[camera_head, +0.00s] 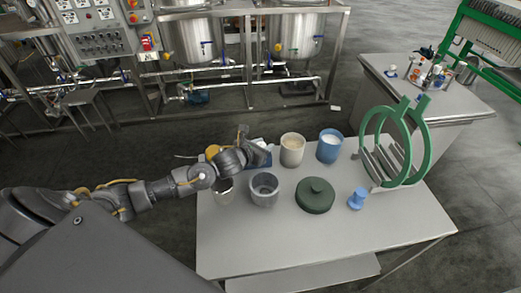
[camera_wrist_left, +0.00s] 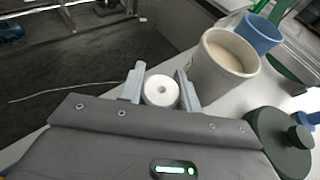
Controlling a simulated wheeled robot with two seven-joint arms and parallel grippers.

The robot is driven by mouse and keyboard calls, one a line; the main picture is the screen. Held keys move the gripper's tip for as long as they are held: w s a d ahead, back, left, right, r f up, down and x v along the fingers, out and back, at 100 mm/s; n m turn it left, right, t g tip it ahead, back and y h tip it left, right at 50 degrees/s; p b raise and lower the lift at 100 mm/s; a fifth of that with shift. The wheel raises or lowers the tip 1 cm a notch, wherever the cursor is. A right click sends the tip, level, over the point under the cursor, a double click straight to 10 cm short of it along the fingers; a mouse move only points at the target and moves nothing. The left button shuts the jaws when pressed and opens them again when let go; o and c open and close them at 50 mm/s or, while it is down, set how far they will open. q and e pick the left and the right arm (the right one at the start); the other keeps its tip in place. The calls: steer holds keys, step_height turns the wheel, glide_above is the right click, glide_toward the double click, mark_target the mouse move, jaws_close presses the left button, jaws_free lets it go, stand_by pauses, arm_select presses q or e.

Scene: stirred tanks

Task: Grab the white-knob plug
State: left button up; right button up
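The white knob (camera_wrist_left: 161,90) of the plug shows as a round disc with a small centre hole in the left wrist view. It sits between the two fingers of my left gripper (camera_wrist_left: 160,76), close to both. I cannot tell whether they press on it. The plug's body below the knob is hidden. In the head view my left gripper (camera_head: 262,148) is at the table's far left edge, and I cannot make out the white knob there. My right gripper is not in view.
A beige cup (camera_head: 292,150) and a blue cup (camera_head: 329,147) stand right of my gripper. A grey cup (camera_head: 264,190), a dark green lidded piece (camera_head: 315,197), a blue plug (camera_head: 357,199) and a green ring rack (camera_head: 424,150) share the table (camera_head: 320,245). Its front is clear.

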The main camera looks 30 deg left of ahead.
arm_select(q)
steer(key=c, duration=0.4)
steer(key=shift+r, duration=0.1)
steer(key=shift+r, duration=0.5)
steer(key=s+a+r+b, duration=0.2)
steer(key=s+a+r, duration=0.1)
steer(key=s+r, duration=0.3)
steer(key=s+a+r+b, duration=0.1)
steer(key=s+a+r, duration=0.1)
steer(key=s+r, duration=0.3)
steer(key=shift+s+a+r+b, duration=0.35)
steer(key=shift+s+a+r, duration=0.05)
steer(key=shift+s, duration=0.5)
